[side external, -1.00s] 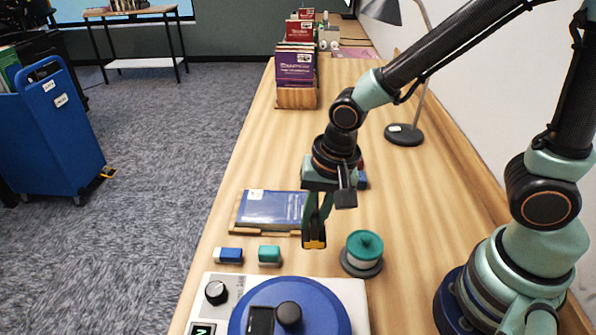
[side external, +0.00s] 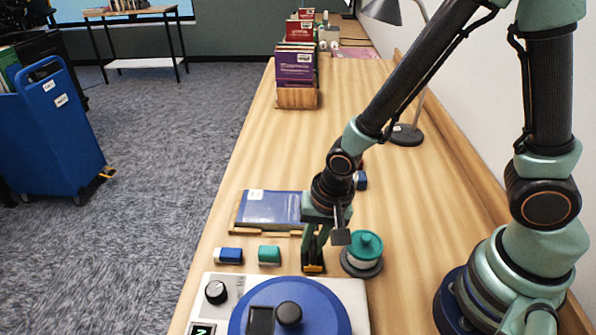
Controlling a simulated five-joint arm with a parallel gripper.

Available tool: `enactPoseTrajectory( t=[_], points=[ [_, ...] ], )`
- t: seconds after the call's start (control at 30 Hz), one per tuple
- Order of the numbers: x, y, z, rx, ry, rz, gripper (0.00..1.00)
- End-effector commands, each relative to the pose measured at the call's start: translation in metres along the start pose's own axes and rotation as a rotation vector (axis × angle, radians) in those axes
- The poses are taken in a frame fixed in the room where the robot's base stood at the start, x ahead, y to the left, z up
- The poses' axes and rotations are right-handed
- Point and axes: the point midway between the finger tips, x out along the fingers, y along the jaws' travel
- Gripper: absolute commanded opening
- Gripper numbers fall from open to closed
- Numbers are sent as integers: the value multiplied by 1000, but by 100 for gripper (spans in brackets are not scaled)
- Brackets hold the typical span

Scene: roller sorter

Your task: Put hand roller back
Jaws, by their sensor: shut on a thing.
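My gripper (side external: 314,262) points down over the wooden table, just behind the white device. It is shut on a small black thing with yellow edges, which appears to be the hand roller (side external: 313,268). The fingers hide most of it. The held thing is low, close to the table and the device's back edge; I cannot tell whether it touches either. It is left of a teal-topped round thing on a grey base (side external: 364,247), with a narrow gap between them in this view.
The white device (side external: 355,290) with a blue disc (side external: 290,315) and black knobs is in front. A blue book (side external: 268,207) lies on a wooden stand. A blue-white block (side external: 228,255) and a teal-white block (side external: 269,255) sit left.

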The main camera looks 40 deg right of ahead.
Motion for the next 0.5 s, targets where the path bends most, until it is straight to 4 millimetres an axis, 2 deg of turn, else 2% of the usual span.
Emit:
enactPoseTrajectory(
  t=[0.13,0.17,0.2,0.23,0.5],
  points=[
    [3,1,0,0,-1,1,0],
    [3,1,0,0,0,1,26],
    [3,1,0,0,0,1,41],
    [3,1,0,0,0,1,48],
    [3,2,1,0,-2,5,48]
  ],
)
